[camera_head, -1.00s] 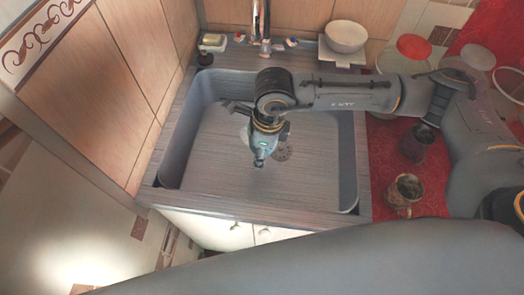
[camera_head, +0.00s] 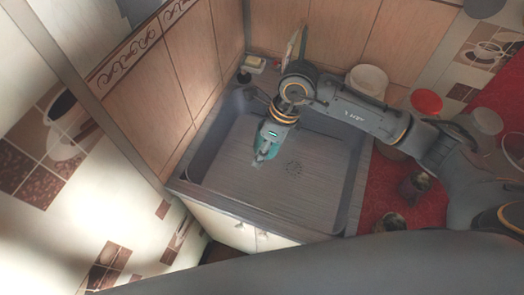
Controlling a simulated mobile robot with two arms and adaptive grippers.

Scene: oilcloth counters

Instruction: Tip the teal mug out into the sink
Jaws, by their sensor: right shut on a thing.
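My right gripper (camera_head: 265,158) hangs low over the sink basin (camera_head: 230,178), left of the drain. It is shut on the teal mug (camera_head: 272,143), which shows as a small teal patch at the gripper. The gripper and wrist hide much of the mug, so its tilt and contents cannot be made out. My left gripper is not in view.
A soap dish (camera_head: 254,64) and a white bowl (camera_head: 367,80) stand behind the sink. On the red counter (camera_head: 383,178) at the right are a red-topped jar (camera_head: 426,101), a dark mug (camera_head: 415,184) and another mug (camera_head: 390,222). The basin floor is otherwise clear.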

